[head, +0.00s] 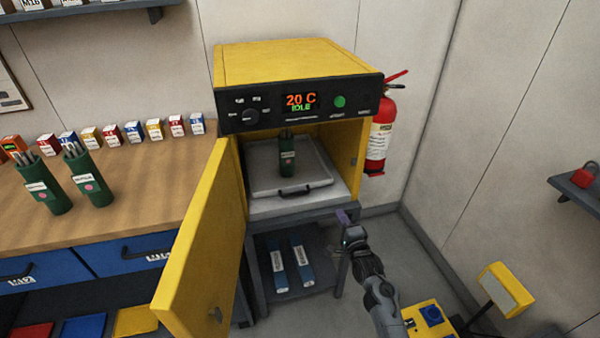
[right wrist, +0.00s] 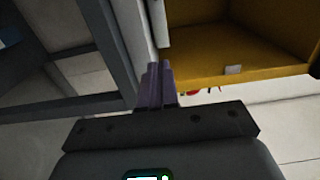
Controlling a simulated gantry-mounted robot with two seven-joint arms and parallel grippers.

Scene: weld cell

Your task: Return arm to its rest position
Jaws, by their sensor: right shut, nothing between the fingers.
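My right gripper (head: 345,217) is at the front right of the yellow oven (head: 290,58), near the right front corner of its stand. In the right wrist view the two purple fingers (right wrist: 156,85) are together with nothing between them. They point toward the oven opening, whose yellow inner wall (right wrist: 235,45) shows beyond. My right arm (head: 380,295) comes in from the bottom of the head view. My left gripper is not in view.
The oven door (head: 200,235) hangs open to the left. A green rod holder (head: 287,158) stands on the oven tray (head: 262,184). Two more green holders (head: 92,182) (head: 46,192) stand on the workbench (head: 140,210). A fire extinguisher (head: 379,135) hangs right of the oven.

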